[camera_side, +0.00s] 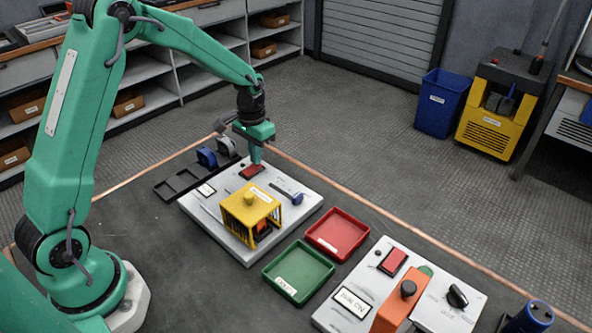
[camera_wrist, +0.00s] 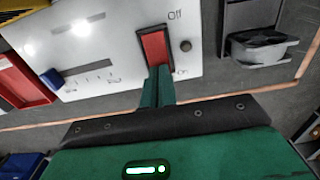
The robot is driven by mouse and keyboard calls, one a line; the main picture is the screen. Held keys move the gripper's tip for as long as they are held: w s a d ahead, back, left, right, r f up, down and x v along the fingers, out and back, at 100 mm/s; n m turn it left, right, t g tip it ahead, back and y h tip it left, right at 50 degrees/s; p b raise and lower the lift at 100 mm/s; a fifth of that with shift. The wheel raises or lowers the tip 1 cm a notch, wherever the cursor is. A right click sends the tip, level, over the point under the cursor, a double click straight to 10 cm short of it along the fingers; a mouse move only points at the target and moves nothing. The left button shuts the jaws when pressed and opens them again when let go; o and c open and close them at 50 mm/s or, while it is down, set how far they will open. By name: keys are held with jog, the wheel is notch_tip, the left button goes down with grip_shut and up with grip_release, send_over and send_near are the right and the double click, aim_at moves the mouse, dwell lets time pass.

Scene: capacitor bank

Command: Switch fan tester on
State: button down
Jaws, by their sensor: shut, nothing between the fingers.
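The fan tester is a light grey panel (camera_side: 222,228) with a yellow cage (camera_side: 251,205) over a dark part. Its red rocker switch (camera_side: 250,172) is at the panel's far corner. In the wrist view the switch (camera_wrist: 155,46) has "Off" at its upper end and a partly visible "On" label near its lower end. My gripper (camera_side: 256,160) is shut and empty, pointing down at the switch. In the wrist view its fingertips (camera_wrist: 158,72) overlap the switch's lower, "On" end. I cannot tell whether they touch it, nor which way the rocker is tilted.
A blue-knobbed slider (camera_side: 296,198) is on the same panel, beside the cage. Red (camera_side: 338,232) and green (camera_side: 298,272) trays lie to its right. A second panel (camera_side: 345,272) has another red switch (camera_side: 393,262). A dark rack (camera_side: 175,186) with blue and grey parts stands behind left.

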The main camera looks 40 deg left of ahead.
jog(key=shift+f, duration=0.55)
dwell(0.5)
jog(key=shift+r, duration=3.55)
jog(key=s+d+r+t, duration=0.3)
jog(key=s+d+r, duration=0.1)
jog(key=s+r, duration=0.75)
jog(key=s+d+r+t, duration=0.2)
jog(key=s, duration=1.1)
jog(key=shift+d+t, duration=0.25)
jog(key=shift+t, duration=0.05)
